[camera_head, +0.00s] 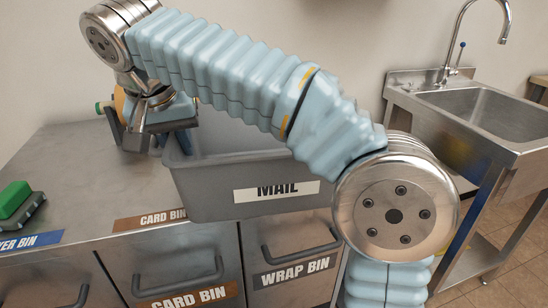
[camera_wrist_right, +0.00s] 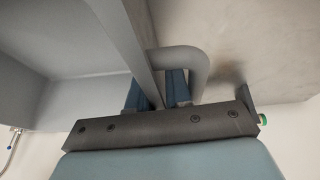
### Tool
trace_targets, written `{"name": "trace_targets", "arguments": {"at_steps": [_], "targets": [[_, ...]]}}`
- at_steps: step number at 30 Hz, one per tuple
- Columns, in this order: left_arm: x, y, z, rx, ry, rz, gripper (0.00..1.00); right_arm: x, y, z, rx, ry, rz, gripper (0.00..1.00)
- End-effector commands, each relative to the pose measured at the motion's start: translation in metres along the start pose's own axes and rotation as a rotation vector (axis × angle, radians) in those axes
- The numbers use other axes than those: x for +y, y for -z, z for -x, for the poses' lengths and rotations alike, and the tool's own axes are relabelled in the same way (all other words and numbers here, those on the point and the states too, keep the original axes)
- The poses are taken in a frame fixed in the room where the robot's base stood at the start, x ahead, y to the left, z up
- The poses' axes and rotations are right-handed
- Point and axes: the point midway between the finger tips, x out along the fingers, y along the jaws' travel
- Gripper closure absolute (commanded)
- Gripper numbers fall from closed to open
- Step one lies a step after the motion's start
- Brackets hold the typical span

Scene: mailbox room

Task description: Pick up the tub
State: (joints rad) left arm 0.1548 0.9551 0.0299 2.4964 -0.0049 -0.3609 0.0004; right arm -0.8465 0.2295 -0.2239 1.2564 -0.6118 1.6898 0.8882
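The tub is a grey open bin (camera_head: 225,205) with a white MAIL label. It is at the front of the metal counter, its near wall by the counter's front edge. My right gripper (camera_head: 160,138) is at the tub's left end. In the right wrist view, the blue fingers of my right gripper (camera_wrist_right: 157,92) sit on either side of the tub's rim (camera_wrist_right: 143,60), which fills the gap between them. A rounded grey handle loop (camera_wrist_right: 190,58) curves past one finger. My arm covers much of the tub's far and right side. My left gripper is not in view.
A green-topped brush or block (camera_head: 15,203) lies on the metal counter (camera_head: 85,165) at left. Drawers with bin labels are below. A metal sink (camera_head: 480,115) with a tall tap stands at right. Counter between block and tub is clear.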

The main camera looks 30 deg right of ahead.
Motion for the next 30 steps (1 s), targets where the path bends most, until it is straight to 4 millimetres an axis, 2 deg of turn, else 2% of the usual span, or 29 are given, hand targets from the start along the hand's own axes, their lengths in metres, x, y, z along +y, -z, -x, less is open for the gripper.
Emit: {"name": "trace_targets", "arguments": {"at_steps": [1, 8, 9, 12, 30], "targets": [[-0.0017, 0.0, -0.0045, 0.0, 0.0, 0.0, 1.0, -0.0009, -0.0028, -0.0037, 0.0, 0.001, 0.0, 0.83], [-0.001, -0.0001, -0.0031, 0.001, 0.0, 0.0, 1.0, -0.0008, -0.0028, -0.0021, 0.0, 0.001, 0.0, 0.83], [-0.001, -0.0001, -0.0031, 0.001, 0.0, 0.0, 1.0, -0.0008, -0.0028, -0.0021, 0.0, 0.001, 0.0, 0.84], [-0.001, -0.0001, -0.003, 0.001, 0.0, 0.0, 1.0, -0.0007, -0.0027, -0.002, 0.0, 0.0, 0.0, 1.0], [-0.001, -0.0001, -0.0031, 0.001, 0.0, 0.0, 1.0, -0.0007, -0.0026, -0.0019, 0.0, 0.001, 0.0, 1.0]]}}
